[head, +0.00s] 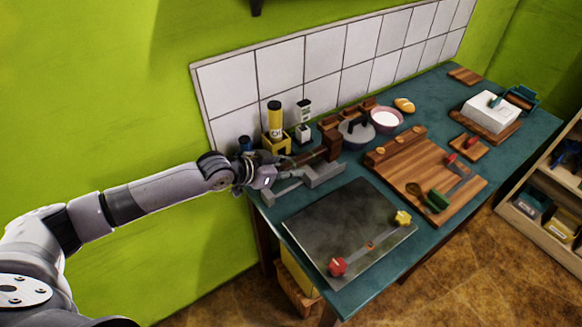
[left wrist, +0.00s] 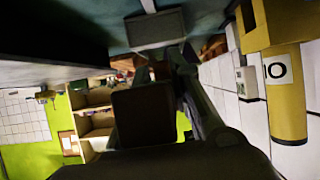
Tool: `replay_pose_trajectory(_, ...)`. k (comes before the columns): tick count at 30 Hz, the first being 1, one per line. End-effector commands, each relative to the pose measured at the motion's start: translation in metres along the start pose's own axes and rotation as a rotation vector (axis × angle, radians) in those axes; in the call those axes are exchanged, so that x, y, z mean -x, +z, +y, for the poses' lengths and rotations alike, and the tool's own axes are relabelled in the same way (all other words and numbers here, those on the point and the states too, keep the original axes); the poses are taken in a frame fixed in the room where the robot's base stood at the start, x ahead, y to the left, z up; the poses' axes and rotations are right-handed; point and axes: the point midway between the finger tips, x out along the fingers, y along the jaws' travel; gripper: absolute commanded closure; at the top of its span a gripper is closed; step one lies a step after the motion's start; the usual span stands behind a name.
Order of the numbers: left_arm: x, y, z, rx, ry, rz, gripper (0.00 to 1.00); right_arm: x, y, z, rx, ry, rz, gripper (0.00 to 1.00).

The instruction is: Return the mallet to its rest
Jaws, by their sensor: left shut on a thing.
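My left gripper (head: 277,172) is shut on the mallet at the back left of the teal counter. The mallet (head: 307,158) looks dark brown, lies roughly level and points right, away from my wrist. In the left wrist view a dark brown block (left wrist: 145,115), seemingly part of the mallet, fills the middle between the fingers. A grey bracket-like piece (head: 318,178), perhaps the rest, is just below and in front of the mallet. I cannot tell whether they touch. My right gripper is not in view.
Yellow and white dispensers (head: 275,120) stand close behind, by the tiled wall. A lidded grey pot (head: 356,131) and pink bowl (head: 386,119) are to the right. A dark slab (head: 340,225) lies in front. A wooden board (head: 440,165) lies farther right.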

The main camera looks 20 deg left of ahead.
Motion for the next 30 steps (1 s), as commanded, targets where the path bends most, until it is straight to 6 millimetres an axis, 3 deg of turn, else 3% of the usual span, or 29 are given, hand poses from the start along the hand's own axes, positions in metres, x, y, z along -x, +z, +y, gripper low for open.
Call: replay_pose_trajectory(30, -0.007, 0.01, -0.001, 0.0, 0.0, 0.004, 1.0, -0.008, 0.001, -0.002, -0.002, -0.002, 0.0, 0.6)
